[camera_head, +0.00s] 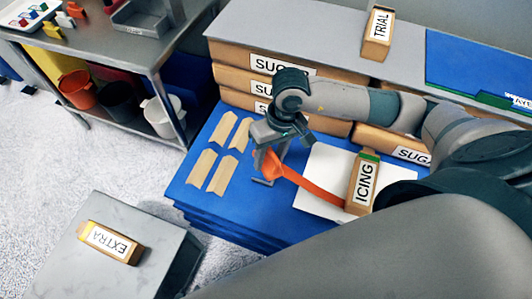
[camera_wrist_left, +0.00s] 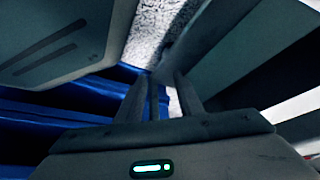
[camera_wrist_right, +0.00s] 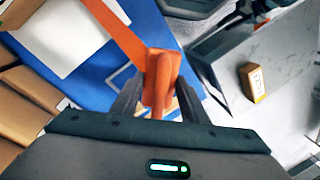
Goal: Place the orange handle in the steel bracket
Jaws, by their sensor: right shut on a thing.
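The orange handle (camera_head: 272,166) has a long flat orange strip that runs right to the ICING box. My right gripper (camera_head: 281,141) is shut on the handle's rounded end, above the blue platform. The right wrist view shows the handle (camera_wrist_right: 160,75) between the fingers (camera_wrist_right: 158,105). A thin grey metal piece (camera_head: 262,182), likely the steel bracket, shows beside and under the handle's end. I cannot tell whether the handle sits in it, as the gripper and handle hide most of it. My left gripper (camera_wrist_left: 166,90) has its fingers apart and empty, and is out of the head view.
Several tan folded pieces (camera_head: 222,170) lie left on the blue platform (camera_head: 200,205). Stacked SUGAR boxes (camera_head: 232,55) stand behind. An EXTRA box (camera_head: 108,243) lies on a grey stand (camera_head: 150,265).

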